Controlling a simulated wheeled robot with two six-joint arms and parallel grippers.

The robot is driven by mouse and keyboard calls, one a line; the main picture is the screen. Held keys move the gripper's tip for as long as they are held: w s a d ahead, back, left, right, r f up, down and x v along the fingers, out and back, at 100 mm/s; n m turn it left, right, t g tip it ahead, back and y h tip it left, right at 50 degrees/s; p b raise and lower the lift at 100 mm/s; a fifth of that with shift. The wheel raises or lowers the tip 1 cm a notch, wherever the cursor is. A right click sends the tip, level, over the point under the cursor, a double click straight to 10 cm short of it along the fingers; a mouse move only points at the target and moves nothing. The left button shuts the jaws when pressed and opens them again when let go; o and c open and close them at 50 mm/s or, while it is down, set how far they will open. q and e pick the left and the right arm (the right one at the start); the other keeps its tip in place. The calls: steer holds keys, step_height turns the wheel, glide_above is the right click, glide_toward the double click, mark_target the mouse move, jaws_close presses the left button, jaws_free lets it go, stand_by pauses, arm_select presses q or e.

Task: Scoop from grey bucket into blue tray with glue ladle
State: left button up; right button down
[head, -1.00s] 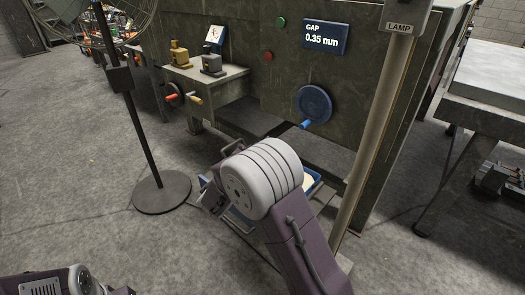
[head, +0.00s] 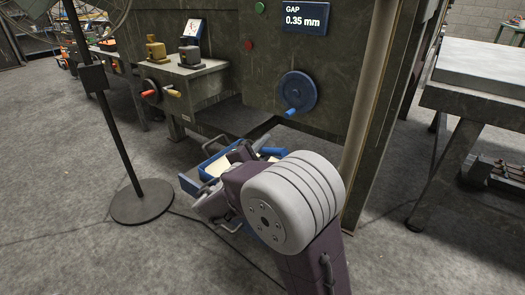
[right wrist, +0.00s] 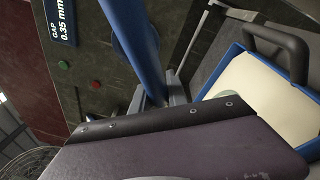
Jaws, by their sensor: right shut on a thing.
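The blue tray (head: 190,184) sits low on the floor in front of the machine, with a pale cream filling or sheet inside. It also shows at the right of the right wrist view (right wrist: 227,62), where its blue rim surrounds a flat cream surface. My right gripper (head: 243,156) is over the tray area and shut on the glue ladle, whose blue handle (right wrist: 137,50) crosses the right wrist view. The ladle's bowl is hidden. I cannot make out the grey bucket; my wrist and forearm cover much of that area. My left gripper is not in view.
The machine's blue handwheel (head: 283,92) and gap display (head: 306,17) stand behind the tray. A fan stand (head: 142,200) is at the left. A lamp pole (head: 362,110) and a grey table (head: 482,75) are at the right. The floor at lower left is clear.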

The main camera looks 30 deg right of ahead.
steer(key=s+d+f+m+b, duration=0.2)
steer(key=s+f+m+b, duration=0.2)
steer(key=f+m+b, duration=0.4)
steer(key=shift+d+m+b, duration=0.4)
steer(key=shift+m+b, duration=0.4)
steer(key=shift+b, duration=2.85)
steer(key=shift+s, duration=0.1)
